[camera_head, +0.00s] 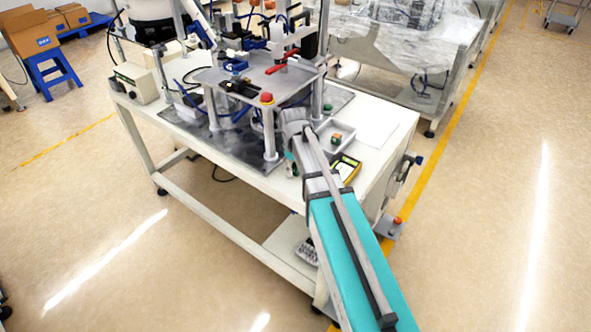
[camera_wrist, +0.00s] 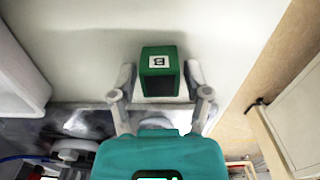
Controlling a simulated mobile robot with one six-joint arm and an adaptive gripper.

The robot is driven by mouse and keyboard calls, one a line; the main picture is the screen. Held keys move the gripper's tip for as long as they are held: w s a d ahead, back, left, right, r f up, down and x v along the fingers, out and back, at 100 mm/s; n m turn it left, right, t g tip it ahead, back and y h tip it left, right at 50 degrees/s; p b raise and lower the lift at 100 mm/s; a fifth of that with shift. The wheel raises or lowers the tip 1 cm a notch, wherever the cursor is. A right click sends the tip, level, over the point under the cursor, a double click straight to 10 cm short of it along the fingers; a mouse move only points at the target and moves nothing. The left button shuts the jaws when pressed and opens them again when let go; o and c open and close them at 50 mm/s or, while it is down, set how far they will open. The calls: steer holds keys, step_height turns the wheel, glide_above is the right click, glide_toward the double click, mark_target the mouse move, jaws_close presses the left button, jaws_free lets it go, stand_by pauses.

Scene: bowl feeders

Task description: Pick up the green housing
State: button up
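The green housing (camera_wrist: 160,62) is a small dark green block with a white label marked "B". In the wrist view it stands on the white tabletop between the two fingers of my gripper (camera_wrist: 160,75). The fingers are spread, one on each side of the housing, with a narrow gap seeming to show at each side. In the head view my arm covers most of the gripper. A small bit of green (camera_head: 291,160) shows beside the arm near the table's front edge, too small to name surely.
A white tray (camera_head: 347,149) holding a small green and red part (camera_head: 336,138) stands right of my wrist. A yellow and black meter (camera_head: 347,170) lies nearby. The metal fixture (camera_head: 262,82) with posts stands close behind. The table's right rear (camera_head: 380,125) is fairly clear.

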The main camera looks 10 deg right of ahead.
mark_target(294, 165)
steer(key=c, duration=0.6)
steer(key=shift+r, duration=0.15)
step_height(294, 165, up, 3)
steer(key=p, duration=0.3)
steer(key=s+r+p, duration=0.9)
steer(key=s+p, duration=0.1)
steer(key=s, duration=0.4)
steer(key=shift+d+r, duration=0.15)
steer(key=shift+r, duration=0.2)
